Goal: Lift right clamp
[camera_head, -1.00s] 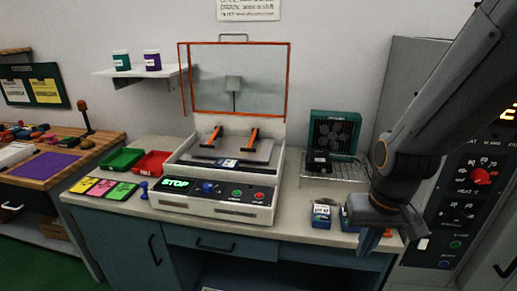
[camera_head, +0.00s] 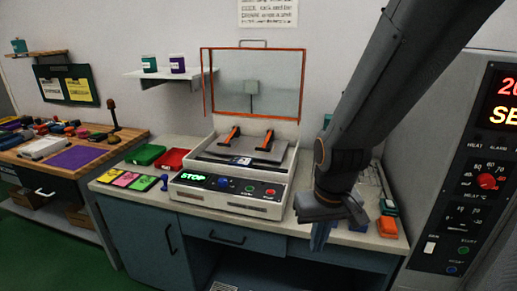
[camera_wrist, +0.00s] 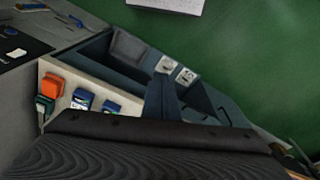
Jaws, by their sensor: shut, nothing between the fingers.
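The right clamp (camera_head: 267,140) is an orange-handled lever on the grey plate of the white bench machine (camera_head: 233,195). The left clamp (camera_head: 230,136), a like orange lever, stands beside it. Both handles look tilted, and nothing touches them. My gripper (camera_head: 320,236) hangs at the front edge of the bench, right of the machine and in front of it, well apart from the right clamp. It points down, shut and empty. In the wrist view its dark fingers (camera_wrist: 163,98) show over the bench edge; no clamp is in that view.
The machine's orange-framed clear lid (camera_head: 253,84) stands open behind the clamps. Green (camera_head: 145,155) and red (camera_head: 172,160) trays lie left of it. Orange (camera_wrist: 53,85) and blue (camera_wrist: 82,98) small items sit on the bench's right end. A tall control cabinet (camera_head: 475,180) stands at right.

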